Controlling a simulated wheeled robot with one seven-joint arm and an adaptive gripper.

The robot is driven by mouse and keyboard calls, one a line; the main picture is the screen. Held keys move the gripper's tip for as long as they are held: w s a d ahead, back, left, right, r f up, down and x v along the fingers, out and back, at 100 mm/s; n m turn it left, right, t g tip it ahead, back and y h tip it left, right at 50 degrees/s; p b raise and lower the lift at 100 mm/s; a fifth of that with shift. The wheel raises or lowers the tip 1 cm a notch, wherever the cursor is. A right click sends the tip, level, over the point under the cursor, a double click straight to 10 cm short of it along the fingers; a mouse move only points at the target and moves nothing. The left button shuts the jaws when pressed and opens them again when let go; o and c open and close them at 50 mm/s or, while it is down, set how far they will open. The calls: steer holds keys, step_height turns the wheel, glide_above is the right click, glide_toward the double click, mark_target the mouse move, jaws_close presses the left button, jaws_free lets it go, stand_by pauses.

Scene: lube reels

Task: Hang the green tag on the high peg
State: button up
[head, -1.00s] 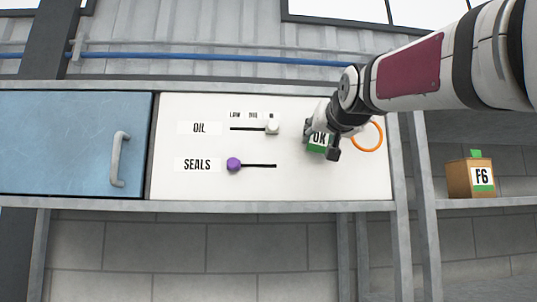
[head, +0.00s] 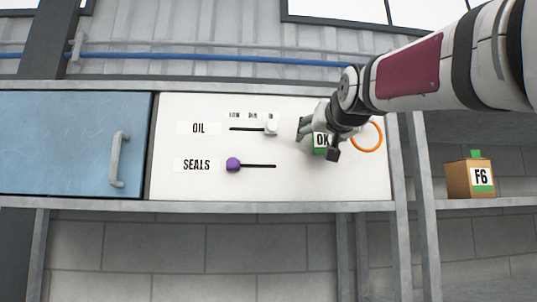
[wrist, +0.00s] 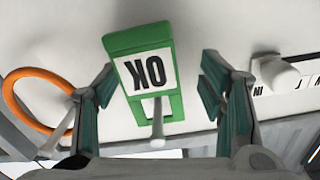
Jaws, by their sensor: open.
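The green tag (head: 319,151) has a white label reading OK and is on the white panel (head: 215,188), left of the orange ring. In the wrist view the tag (wrist: 137,42) appears upside down, and a pale peg (wrist: 158,122) shows through the opening in its frame. The tag appears to hang on this peg. My gripper (head: 318,140) is around the tag. In the wrist view its teal fingers (wrist: 158,85) stand apart on either side, with gaps between them and the tag. My gripper partly hides the tag in the head view.
The orange ring (head: 380,138) hangs close to my gripper; another peg (wrist: 58,132) shows beside it. A white slider knob (head: 272,127) and a purple one (head: 233,164) are to the left. A box marked F6 (head: 458,180) stands on the right shelf.

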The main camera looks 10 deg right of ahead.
steer(key=s, duration=1.1)
steer(key=s+f+g, duration=0.4)
steer(key=s+f, duration=0.3)
steer(key=f, duration=0.8)
steer(key=s+f+n+g, duration=0.1)
steer(key=s+f+g, duration=0.3)
steer(key=f, duration=1.2)
steer(key=s+f+n+g, duration=0.1)
steer(key=s+f+g, duration=0.3)
steer(key=s+f, duration=0.7)
step_height(320, 180, down, 4)
steer(key=shift+s+d+f, duration=0.15)
steer(key=shift+d, duration=0.3)
